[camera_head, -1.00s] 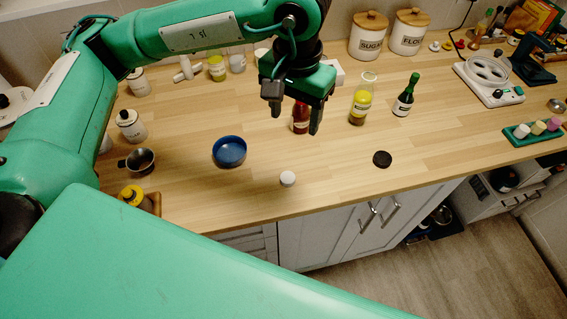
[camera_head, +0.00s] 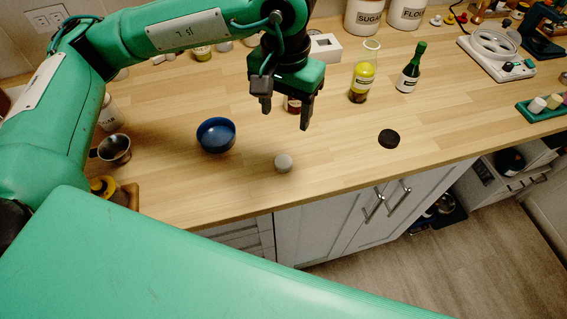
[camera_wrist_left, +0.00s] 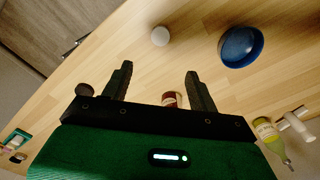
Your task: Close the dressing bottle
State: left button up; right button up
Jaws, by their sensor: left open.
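The dressing bottle (camera_head: 361,82) seems to be the clear glass bottle with yellow dressing over a dark layer. It stands upright and looks uncapped, right of my left gripper in the head view. A dark round cap (camera_head: 389,138) lies on the counter in front of it and also shows in the wrist view (camera_wrist_left: 85,89). A small whitish round piece (camera_head: 283,162) lies nearer the front edge. My left gripper (camera_head: 284,108) is open and empty above the counter. My right gripper is out of view.
A green bottle (camera_head: 410,70) stands close to the right of the dressing bottle. A blue bowl (camera_head: 216,135) and a metal cup (camera_head: 115,149) are at left. Canisters (camera_head: 408,12) and a white scale-like device (camera_head: 497,57) stand behind. The counter around the dark cap is clear.

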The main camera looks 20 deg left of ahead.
pick_arm(q)
jog(key=p, duration=0.1)
send_over(283, 161)
jog(key=f, duration=0.7)
jog(key=shift+w+f, duration=0.3)
jog(key=shift+w, duration=0.05)
jog(key=shift+d+f, duration=0.1)
jog(key=shift+f, duration=0.4)
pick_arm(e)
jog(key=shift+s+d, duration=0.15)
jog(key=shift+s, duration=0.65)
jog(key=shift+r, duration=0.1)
pick_arm(q)
jog(key=shift+f, duration=0.15)
jog(key=f, duration=0.1)
jog(key=f+p, duration=0.1)
jog(key=f, duration=0.1)
jog(key=f+p, duration=0.1)
jog(key=shift+s+f, duration=0.15)
jog(key=shift+s, duration=0.2)
jog(key=shift+f, duration=0.3)
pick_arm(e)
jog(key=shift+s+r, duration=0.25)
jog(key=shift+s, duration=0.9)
